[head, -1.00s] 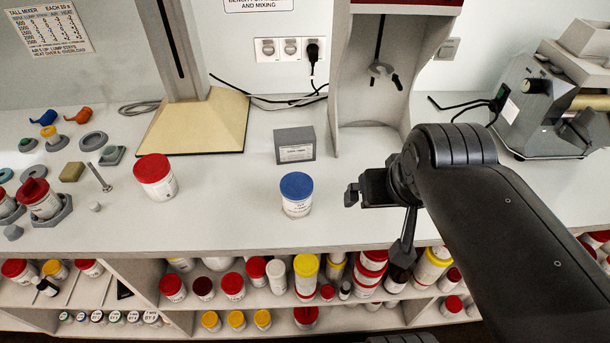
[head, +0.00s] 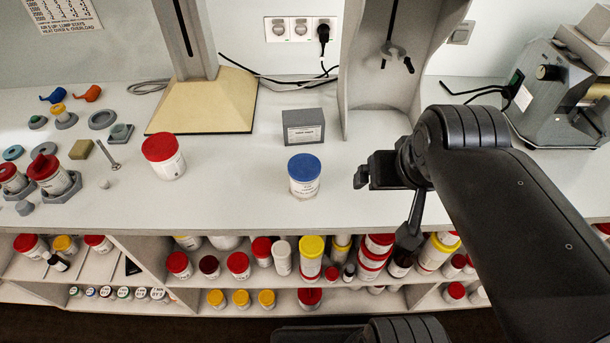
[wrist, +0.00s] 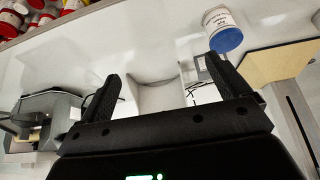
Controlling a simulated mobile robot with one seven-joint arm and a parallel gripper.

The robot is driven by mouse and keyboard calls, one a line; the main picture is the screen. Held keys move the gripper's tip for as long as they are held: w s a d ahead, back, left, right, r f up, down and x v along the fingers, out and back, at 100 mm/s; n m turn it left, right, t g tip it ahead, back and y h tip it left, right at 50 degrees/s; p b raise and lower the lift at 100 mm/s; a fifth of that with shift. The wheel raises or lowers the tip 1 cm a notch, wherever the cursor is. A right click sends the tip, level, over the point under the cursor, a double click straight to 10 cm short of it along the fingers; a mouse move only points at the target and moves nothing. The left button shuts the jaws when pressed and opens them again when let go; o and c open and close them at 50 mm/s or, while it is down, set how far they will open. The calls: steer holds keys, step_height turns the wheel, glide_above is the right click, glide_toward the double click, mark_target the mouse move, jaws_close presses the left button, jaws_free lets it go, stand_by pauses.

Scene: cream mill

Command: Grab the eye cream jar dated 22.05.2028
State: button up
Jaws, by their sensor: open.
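A white jar with a blue lid (head: 304,175) stands upright near the counter's front edge, in the middle of the head view. Its printed label is too small to read, so I cannot tell its date. It also shows at the upper right of the wrist view (wrist: 222,30), outside the fingers. My gripper (head: 364,176) is to the right of this jar, apart from it. In the wrist view my gripper (wrist: 165,88) is open with nothing between its fingers. A red-lidded white jar (head: 164,157) stands further left; its label is also unreadable.
A grey labelled box (head: 303,127) stands behind the blue-lidded jar. A mixer stand (head: 205,105) is behind left, a grey machine (head: 553,105) at right. Several lidded jars fill the shelf (head: 140,283) below. The counter between the red-lidded and blue-lidded jars is clear.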

steer(key=n+g, duration=0.5)
steer(key=n, duration=0.4)
glide_above(304, 162)
steer(key=f, duration=0.6)
steer(key=shift+s+d, duration=0.1)
steer(key=shift+d, duration=0.15)
steer(key=shift+a+f+g, duration=0.2)
steer(key=shift+f+g, duration=0.05)
steer(key=shift+g, duration=0.05)
steer(key=shift+w+a+f, duration=0.1)
steer(key=shift+w+f, duration=0.1)
steer(key=shift+f, duration=0.15)
step_height(304, 162, down, 5)
steer(key=shift+r, duration=0.2)
steer(key=shift+s+f, duration=0.25)
steer(key=shift+f, duration=1.15)
steer(key=shift+s+f, duration=0.2)
steer(key=shift+f, duration=1.15)
